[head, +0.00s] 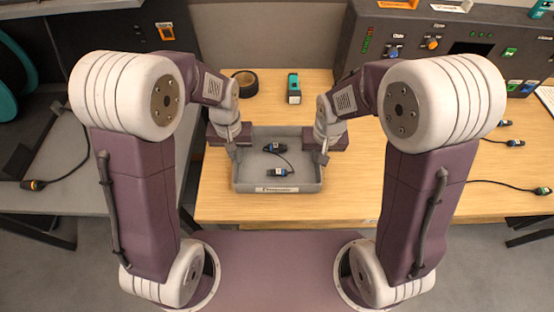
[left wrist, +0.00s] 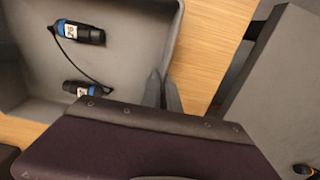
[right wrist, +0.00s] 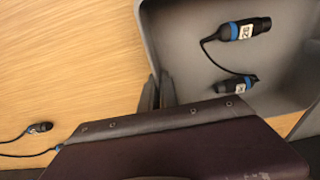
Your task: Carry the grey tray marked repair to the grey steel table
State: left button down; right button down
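The grey tray (head: 239,178) is over the wooden table, with a white label on its front wall too small to read. My left gripper (head: 234,154) is shut on the tray's left wall, one finger on each side. My right gripper (head: 321,156) is shut on the right wall the same way. Whether the tray touches the wood cannot be told. The grey steel table (head: 90,195) is at the left.
A black tape roll (head: 245,83) and a teal-and-black device (head: 294,88) lie behind the tray. A control console (head: 450,50) stands at the back right. Loose cables (head: 515,143) lie on the wood at right. One cable (head: 38,184) and a dark object lie on the grey table.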

dwell(0.6)
